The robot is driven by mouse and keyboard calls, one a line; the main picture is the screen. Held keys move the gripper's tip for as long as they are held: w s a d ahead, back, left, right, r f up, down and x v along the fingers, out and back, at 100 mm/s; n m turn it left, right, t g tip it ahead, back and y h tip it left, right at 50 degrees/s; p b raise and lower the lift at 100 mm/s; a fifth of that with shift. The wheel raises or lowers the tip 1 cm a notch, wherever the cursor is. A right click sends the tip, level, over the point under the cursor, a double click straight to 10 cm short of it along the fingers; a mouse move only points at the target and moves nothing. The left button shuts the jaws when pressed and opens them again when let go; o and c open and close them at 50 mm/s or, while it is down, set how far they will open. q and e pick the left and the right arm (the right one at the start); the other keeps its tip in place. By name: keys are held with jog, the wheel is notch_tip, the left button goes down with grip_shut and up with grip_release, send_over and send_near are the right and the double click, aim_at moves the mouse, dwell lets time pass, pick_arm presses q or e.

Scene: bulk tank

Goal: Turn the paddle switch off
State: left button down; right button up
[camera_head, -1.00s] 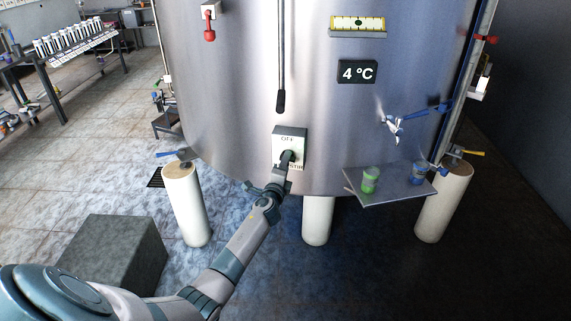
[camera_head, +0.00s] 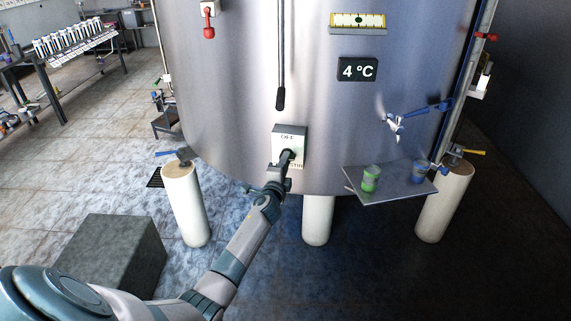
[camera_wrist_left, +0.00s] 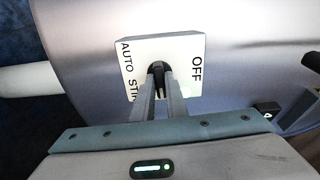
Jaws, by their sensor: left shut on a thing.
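The paddle switch's white box (camera_head: 290,135) is on the lower front of the steel tank. In the left wrist view the box (camera_wrist_left: 188,48) reads OFF on the right and AUTO STIR, partly hidden, on the left. Its dark paddle (camera_wrist_left: 157,70) stands near the middle of the plate, between the fingers; its exact tilt is hard to tell. My left gripper (camera_head: 288,158) is shut on the paddle in front of the box, and it covers part of the lower label. The fingers also show in the wrist view (camera_wrist_left: 160,92). My right gripper is not in view.
The steel tank (camera_head: 230,90) stands on white legs (camera_head: 318,220). A small shelf (camera_head: 390,192) with a green jar (camera_head: 371,178) and a blue jar (camera_head: 418,171) is right of the switch. A black-tipped rod (camera_head: 280,98) hangs above the box. A grey block (camera_head: 118,250) sits at the lower left.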

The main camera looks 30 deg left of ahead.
pick_arm(q)
jog(key=shift+s+a+n+b, duration=0.1)
jog(key=shift+n+b, duration=0.85)
jog(key=shift+n, duration=7.75)
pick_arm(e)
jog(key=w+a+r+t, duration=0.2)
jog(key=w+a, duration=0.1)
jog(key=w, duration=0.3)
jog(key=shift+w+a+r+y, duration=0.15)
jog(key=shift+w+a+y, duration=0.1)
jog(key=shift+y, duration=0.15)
pick_arm(q)
jog(key=shift+y, duration=0.3)
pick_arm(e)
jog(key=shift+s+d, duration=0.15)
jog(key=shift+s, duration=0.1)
pick_arm(q)
jog(key=c, duration=1.9)
grip_release()
jog(key=shift+o, duration=0.7)
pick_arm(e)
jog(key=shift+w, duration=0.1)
